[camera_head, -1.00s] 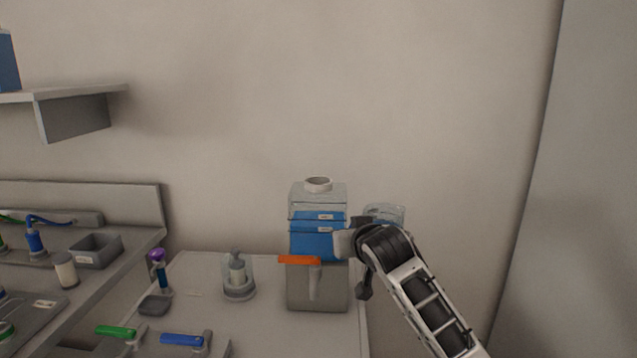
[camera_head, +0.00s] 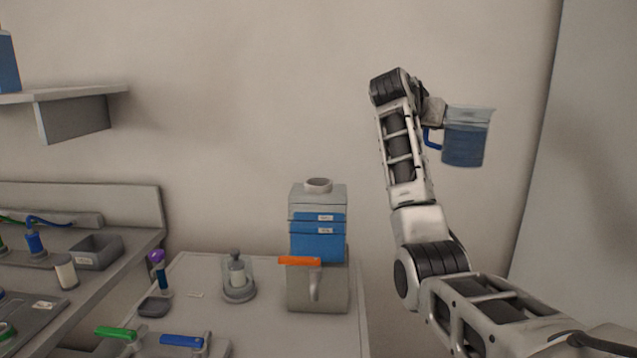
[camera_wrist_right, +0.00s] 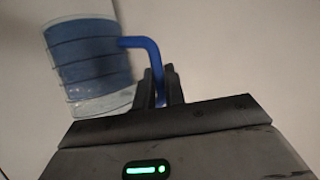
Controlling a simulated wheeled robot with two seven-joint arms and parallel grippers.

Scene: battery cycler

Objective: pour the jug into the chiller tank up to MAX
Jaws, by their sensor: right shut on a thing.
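The jug (camera_head: 465,140) is clear with a blue handle and holds blue liquid most of the way up. It hangs in the air, near upright, up and to the right of the chiller tank. My right gripper (camera_head: 432,118) is shut on its handle. In the right wrist view the jug (camera_wrist_right: 90,62) is at the upper left and the fingers (camera_wrist_right: 160,90) close on the handle. The chiller tank (camera_head: 318,222) stands on a grey base, with a white open neck (camera_head: 318,185) on top, blue liquid inside and two small labels, too small to read. My left gripper is not in view.
An orange lever (camera_head: 299,261) sits on the front of the tank's base. A shelf (camera_head: 70,95) is at the upper left.

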